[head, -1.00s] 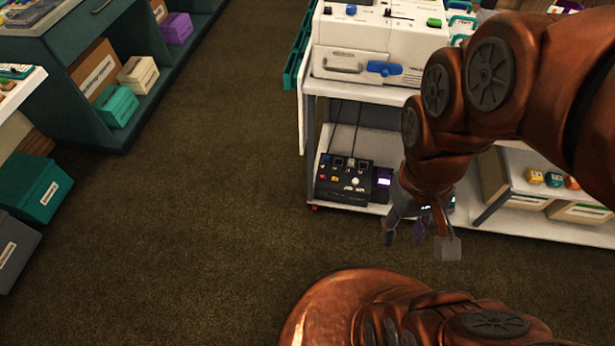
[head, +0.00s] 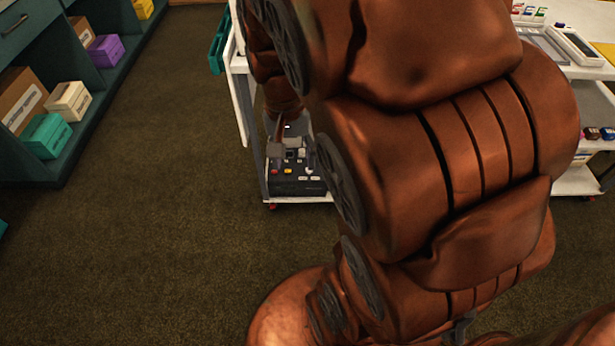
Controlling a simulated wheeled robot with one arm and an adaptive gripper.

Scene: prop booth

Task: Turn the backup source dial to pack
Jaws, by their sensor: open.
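A black control box (head: 298,188) sits on the lower shelf of the white cart, in the head view left of centre. Small red and yellow buttons and a pale knob show on its top. I cannot tell which control is the backup source dial, and the labels are too small to read. My gripper (head: 293,149) is over the back part of the box, its grey fingers apart with nothing seen between them. It hides part of the box top, and I cannot tell whether it touches. My arm hides the box's right side.
The white cart (head: 243,95) stands around the box, its upper part mostly hidden by my arm. Dark green shelving with a teal box (head: 47,136) and a purple box (head: 105,50) is at the left. The brown carpet between is clear.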

